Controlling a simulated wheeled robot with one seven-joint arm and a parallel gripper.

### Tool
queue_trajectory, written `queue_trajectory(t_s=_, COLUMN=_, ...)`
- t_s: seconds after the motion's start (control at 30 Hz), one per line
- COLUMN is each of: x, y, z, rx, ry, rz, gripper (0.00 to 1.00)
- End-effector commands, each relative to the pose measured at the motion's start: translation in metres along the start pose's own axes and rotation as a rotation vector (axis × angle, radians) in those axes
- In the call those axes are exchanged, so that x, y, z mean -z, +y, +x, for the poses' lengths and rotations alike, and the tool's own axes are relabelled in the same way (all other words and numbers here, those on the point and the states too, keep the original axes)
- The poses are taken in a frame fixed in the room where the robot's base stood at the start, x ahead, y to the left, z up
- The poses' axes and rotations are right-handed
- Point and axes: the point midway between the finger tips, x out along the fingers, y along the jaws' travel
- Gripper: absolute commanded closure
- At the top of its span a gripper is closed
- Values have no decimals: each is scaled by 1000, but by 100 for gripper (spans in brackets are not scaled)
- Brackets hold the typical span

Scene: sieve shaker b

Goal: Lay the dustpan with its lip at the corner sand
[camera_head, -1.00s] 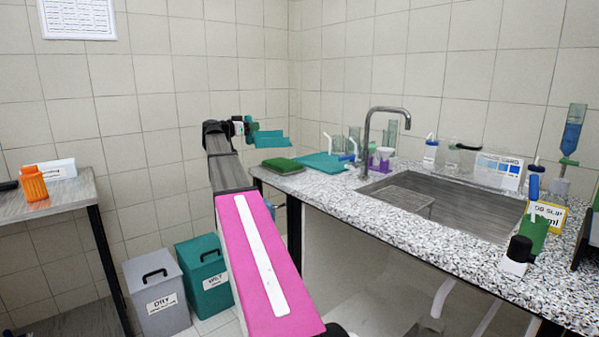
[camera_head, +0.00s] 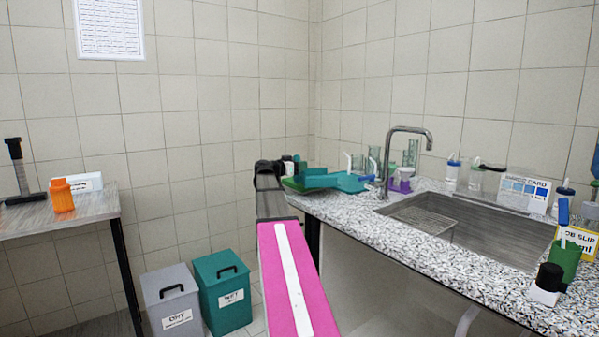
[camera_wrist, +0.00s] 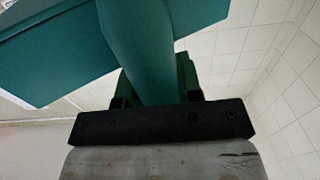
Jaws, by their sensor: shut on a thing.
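The teal dustpan (camera_head: 318,178) is held out ahead at the end of my arm. In the head view it overlaps the back-left end of the sink counter, so its height over the counter is unclear. My gripper (camera_wrist: 153,92) is shut on the dustpan's handle. The wrist view shows the handle (camera_wrist: 140,45) rising from the jaws to the broad teal pan (camera_wrist: 45,55), which looks tilted there. The jaws are small and partly hidden in the head view. No sand shows in either view; much of the floor near the room's corner is hidden by my arm and the counter.
A grey bin (camera_head: 172,297) and a teal bin (camera_head: 222,290) stand on the floor left of my arm. The speckled sink counter (camera_head: 370,222) is at right, with a tap (camera_head: 387,155) and bottles. A side table (camera_head: 95,205) stands at left.

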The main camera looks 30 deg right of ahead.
Motion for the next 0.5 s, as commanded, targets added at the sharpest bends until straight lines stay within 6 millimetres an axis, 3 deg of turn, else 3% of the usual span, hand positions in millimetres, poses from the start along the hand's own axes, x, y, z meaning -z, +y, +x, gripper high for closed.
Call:
queue_trajectory(t_s=0.17, x=-22, y=0, z=0, rx=1, ry=0, rz=-1, gripper=95)
queue_trajectory(t_s=0.5, x=-24, y=0, z=0, rx=0, ry=0, rz=0, gripper=95)
